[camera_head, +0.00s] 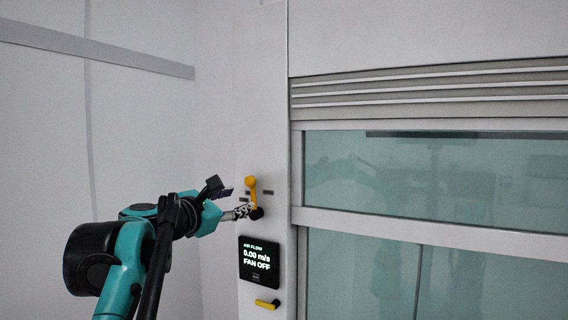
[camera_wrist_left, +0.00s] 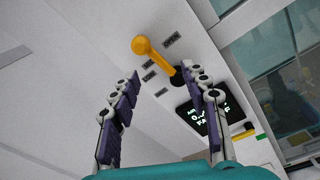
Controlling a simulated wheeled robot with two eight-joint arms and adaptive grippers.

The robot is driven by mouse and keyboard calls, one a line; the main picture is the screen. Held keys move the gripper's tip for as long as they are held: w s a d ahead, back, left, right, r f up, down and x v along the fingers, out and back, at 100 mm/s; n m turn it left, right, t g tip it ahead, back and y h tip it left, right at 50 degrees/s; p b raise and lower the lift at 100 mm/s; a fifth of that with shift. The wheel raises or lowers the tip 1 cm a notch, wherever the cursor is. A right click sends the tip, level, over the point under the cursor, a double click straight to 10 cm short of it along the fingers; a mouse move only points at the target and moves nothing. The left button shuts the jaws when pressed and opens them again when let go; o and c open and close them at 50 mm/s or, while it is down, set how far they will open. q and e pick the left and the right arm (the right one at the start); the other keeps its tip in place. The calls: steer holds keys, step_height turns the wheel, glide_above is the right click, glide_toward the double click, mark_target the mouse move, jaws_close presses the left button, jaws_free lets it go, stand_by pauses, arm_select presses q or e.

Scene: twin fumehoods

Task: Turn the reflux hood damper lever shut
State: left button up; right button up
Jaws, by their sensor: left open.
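The yellow damper lever (camera_head: 251,189) with a round knob is on the pale hood post, pointing nearly straight up from a dark pivot. In the left wrist view the lever (camera_wrist_left: 156,56) slants from its knob at upper left to the pivot by the right finger. My left gripper (camera_head: 236,201) is beside the lever's lower part in the head view. In the wrist view the left gripper (camera_wrist_left: 162,76) is open, its fingers spread, with the lever's base between and beyond the tips. I cannot tell if a finger touches it. My right gripper is not in view.
A black display (camera_head: 259,266) below the lever reads AIR FLOW 0.00 m/s, FAN OFF. A small yellow handle (camera_head: 267,304) is under it. Small dark labels (camera_wrist_left: 172,40) flank the lever. The glass sash (camera_head: 430,185) is to the right; plain wall lies left.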

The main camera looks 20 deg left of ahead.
mark_target(248, 182)
arm_select(q)
steer(key=r, duration=0.1)
steer(key=w+r, duration=0.1)
steer(key=w+r+n, duration=0.1)
steer(key=shift+a+r+p, duration=0.15)
steer(key=shift+a+p, duration=0.2)
steer(key=w+p, duration=0.1)
steer(key=w, duration=0.5)
steer(key=shift+w, duration=0.3)
steer(key=shift+s, duration=0.15)
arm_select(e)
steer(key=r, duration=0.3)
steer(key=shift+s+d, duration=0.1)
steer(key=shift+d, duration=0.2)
arm_select(q)
jaws_close()
